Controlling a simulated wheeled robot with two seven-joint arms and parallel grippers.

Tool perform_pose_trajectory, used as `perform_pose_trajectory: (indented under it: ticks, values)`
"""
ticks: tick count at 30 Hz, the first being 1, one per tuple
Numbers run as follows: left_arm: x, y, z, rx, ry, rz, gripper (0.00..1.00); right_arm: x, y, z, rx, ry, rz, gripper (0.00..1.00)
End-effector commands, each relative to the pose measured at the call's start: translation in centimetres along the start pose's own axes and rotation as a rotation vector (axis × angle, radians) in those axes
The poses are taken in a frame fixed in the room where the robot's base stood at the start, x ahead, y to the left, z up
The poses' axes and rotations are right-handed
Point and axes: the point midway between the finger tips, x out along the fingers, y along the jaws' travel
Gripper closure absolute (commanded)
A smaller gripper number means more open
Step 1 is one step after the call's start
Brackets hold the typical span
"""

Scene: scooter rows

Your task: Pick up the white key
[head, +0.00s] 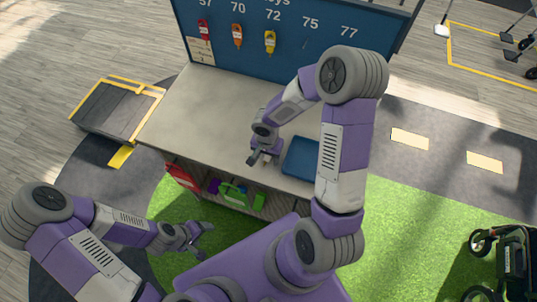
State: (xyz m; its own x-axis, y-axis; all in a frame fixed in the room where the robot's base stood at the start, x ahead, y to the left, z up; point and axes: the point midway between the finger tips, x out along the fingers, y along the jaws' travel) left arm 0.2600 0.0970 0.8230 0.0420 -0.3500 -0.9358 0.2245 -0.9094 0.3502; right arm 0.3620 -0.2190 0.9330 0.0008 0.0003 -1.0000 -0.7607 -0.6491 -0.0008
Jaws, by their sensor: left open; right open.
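My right gripper (264,160) is open and points down, low over the grey counter (205,105), left of a blue tray (301,158). A small pale spot shows between its fingertips; I cannot tell whether it is the white key. No white key shows clearly elsewhere. The blue key board (290,48) behind the counter holds a red key (204,30), an orange key (237,35) and a yellow key (270,42). No key shows below 75, and my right arm covers part of the board below 77. My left gripper (207,242) is open and empty, in front of the counter.
A dark ramp with yellow edges (118,108) lies left of the counter. A dark wheeled scooter (510,265) stands at lower right. The counter's left part is clear.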

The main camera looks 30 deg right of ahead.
Motion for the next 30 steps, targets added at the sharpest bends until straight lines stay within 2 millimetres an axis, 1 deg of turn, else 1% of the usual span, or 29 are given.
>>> perform_pose_trajectory:
  ticks: [5,12,15,23,26,30]
  values:
    - [0.0,0.0,0.0,0.000,0.000,0.000,0.29,0.0,0.0,0.0,0.000,0.001,0.000,0.40]
    - [0.0,0.0,0.0,0.000,0.000,0.000,0.29,-0.1,0.0,0.0,0.000,0.000,0.000,0.77]
    - [0.0,0.0,0.0,0.000,0.000,0.000,0.29,-0.1,0.0,0.0,0.000,0.000,0.000,0.91]
    - [-0.1,0.0,0.0,0.000,0.000,0.000,0.29,-0.4,0.0,0.0,0.000,0.002,0.000,0.91]
    - [-0.3,0.1,0.0,0.000,0.000,0.000,0.29,-1.6,-0.1,-0.1,0.001,0.004,-0.003,0.91]
    - [-0.8,0.3,0.1,0.000,0.000,0.000,0.29,-4.4,-0.1,-0.1,0.002,0.006,-0.004,0.91]
